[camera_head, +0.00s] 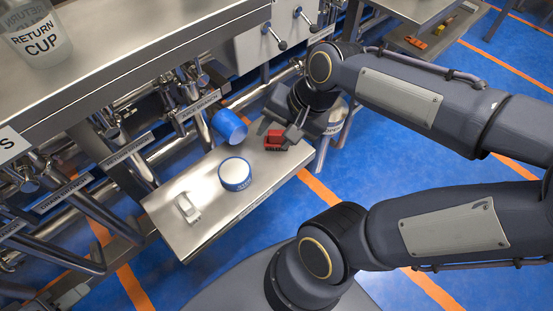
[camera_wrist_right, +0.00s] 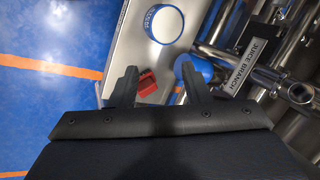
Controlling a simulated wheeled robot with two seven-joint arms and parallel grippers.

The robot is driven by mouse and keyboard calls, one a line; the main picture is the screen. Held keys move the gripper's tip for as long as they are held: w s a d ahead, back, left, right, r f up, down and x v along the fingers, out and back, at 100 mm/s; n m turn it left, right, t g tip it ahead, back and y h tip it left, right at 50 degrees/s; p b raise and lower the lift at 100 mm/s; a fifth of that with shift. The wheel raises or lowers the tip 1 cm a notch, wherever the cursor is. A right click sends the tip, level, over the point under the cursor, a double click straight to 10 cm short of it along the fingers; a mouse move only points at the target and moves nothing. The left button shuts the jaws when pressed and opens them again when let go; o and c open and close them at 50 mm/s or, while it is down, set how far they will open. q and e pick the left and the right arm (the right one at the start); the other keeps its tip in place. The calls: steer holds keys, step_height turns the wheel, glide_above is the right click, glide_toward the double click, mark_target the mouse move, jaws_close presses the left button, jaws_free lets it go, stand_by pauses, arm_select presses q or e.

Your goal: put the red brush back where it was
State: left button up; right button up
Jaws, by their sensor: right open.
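The red brush (camera_head: 274,139) lies on the narrow steel bench (camera_head: 213,212), near its far right end. It also shows in the right wrist view (camera_wrist_right: 147,84). My right gripper (camera_head: 281,130) is at the brush, with its fingers apart. In the right wrist view, the open fingers (camera_wrist_right: 160,70) stand on either side of the brush, closer to the left finger. I cannot tell whether they touch it.
A white-topped tub with a blue band (camera_head: 235,175), a blue cylinder (camera_head: 229,126) and a pale metal block (camera_head: 187,208) are near or on the bench. Pipes and labelled signs run behind it. A higher counter with a return cup (camera_head: 38,42) is at upper left.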

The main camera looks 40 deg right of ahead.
steer(key=s+a+n+t, duration=0.1)
steer(key=s+a+n, duration=0.3)
steer(key=n, duration=0.5)
steer(key=shift+s+a+f+y, duration=0.3)
steer(key=shift+s+a+f, duration=0.05)
steer(key=shift+s, duration=0.5)
